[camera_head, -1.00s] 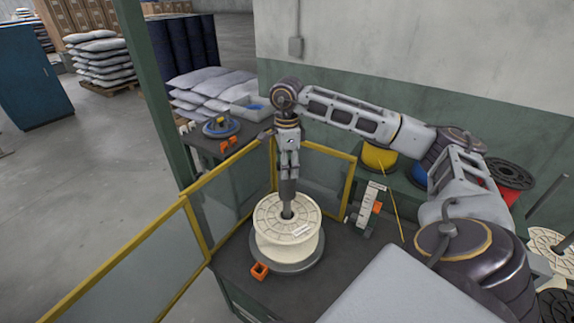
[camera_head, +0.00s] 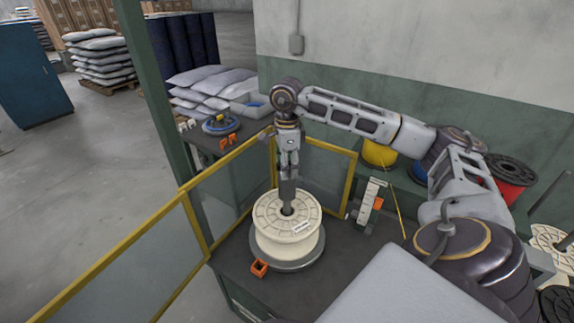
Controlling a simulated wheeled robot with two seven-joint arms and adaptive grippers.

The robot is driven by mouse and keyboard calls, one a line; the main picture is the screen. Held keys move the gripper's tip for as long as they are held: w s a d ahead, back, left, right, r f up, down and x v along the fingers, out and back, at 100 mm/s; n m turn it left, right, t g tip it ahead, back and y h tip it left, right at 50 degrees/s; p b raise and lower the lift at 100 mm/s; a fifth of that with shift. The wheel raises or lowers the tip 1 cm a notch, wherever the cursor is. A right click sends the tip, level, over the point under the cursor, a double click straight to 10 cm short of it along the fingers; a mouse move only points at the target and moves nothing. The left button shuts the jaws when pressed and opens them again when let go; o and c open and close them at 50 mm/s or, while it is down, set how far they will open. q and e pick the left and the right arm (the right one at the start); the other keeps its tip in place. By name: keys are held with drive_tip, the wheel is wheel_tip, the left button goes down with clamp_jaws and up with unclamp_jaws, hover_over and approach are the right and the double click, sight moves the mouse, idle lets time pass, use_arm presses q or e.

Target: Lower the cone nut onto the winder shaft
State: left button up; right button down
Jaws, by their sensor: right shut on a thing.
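A cream spool (camera_head: 288,238) stands upright on a round grey base plate (camera_head: 310,262) on the dark bench. My right gripper (camera_head: 288,190) points straight down over the spool's centre. It is shut on a grey cylindrical piece, the cone nut (camera_head: 288,196), whose lower end is at the dark hole in the spool's top. The winder shaft is hidden by the nut and the spool, so I cannot tell whether the nut touches it. My left gripper is not in view.
Yellow-framed clear guard panels (camera_head: 229,189) stand left of and behind the spool. An orange block (camera_head: 259,267) lies at the base plate's front left. A white upright device (camera_head: 369,203) stands at right. Yellow (camera_head: 379,154) and red (camera_head: 509,181) spools are behind my right arm.

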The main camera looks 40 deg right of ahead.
sight(287, 184)
drive_tip(key=shift+f+b, duration=0.4)
drive_tip(key=shift+f, duration=0.5)
drive_tip(key=shift+f+b, duration=1.35)
drive_tip(key=shift+f, duration=0.4)
drive_tip(key=shift+f+b, duration=0.85)
drive_tip(key=shift+f, duration=0.35)
drive_tip(key=c, duration=0.5)
unclamp_jaws()
drive_tip(key=shift+c, duration=0.2)
